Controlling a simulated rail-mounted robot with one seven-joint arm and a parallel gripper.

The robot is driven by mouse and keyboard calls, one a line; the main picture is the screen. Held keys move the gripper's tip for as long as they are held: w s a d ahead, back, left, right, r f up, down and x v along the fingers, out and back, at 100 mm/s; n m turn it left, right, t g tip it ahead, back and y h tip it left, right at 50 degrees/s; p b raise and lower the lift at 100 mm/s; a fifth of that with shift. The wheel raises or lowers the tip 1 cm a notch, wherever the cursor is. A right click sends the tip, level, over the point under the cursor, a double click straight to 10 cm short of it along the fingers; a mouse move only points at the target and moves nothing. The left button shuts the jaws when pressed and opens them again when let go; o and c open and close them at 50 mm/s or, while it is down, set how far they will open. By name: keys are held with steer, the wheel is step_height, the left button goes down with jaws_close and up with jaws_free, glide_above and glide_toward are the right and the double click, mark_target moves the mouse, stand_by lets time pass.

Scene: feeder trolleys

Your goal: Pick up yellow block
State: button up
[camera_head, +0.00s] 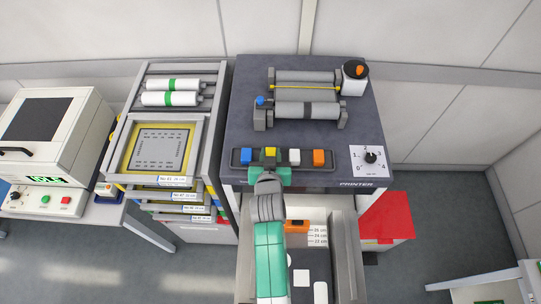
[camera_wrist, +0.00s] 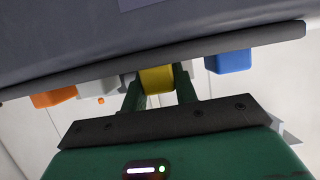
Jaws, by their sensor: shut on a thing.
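The yellow block (camera_head: 270,153) sits in a row of coloured blocks on the front rail of the printer, between the blue block and the white block. It also shows in the wrist view (camera_wrist: 157,79) between the two green fingers. My gripper (camera_head: 270,170) is at the front of the printer, right at the yellow block. In the wrist view my gripper (camera_wrist: 160,90) is shut on the yellow block, which is still at the dark rail. Part of the block is hidden by the fingers and the rail.
On the rail are a blue block (camera_head: 246,156), a white block (camera_head: 294,156) and an orange block (camera_head: 318,157). The printer (camera_head: 350,125) carries rollers behind them and a dial (camera_head: 371,157) at right. An open drawer (camera_head: 345,250) lies below. A rack of frames (camera_head: 117,165) stands left.

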mark_target(272, 154)
steer(key=r, duration=0.1)
steer(key=s+r, duration=0.1)
steer(key=r, duration=0.1)
steer(key=shift+d, duration=0.2)
steer(key=s+d+r, duration=0.1)
steer(key=s+d, duration=0.3)
steer(key=s, duration=1)
steer(key=shift+s+b, duration=0.25)
steer(key=shift+b, duration=0.2)
steer(key=shift+r, duration=0.1)
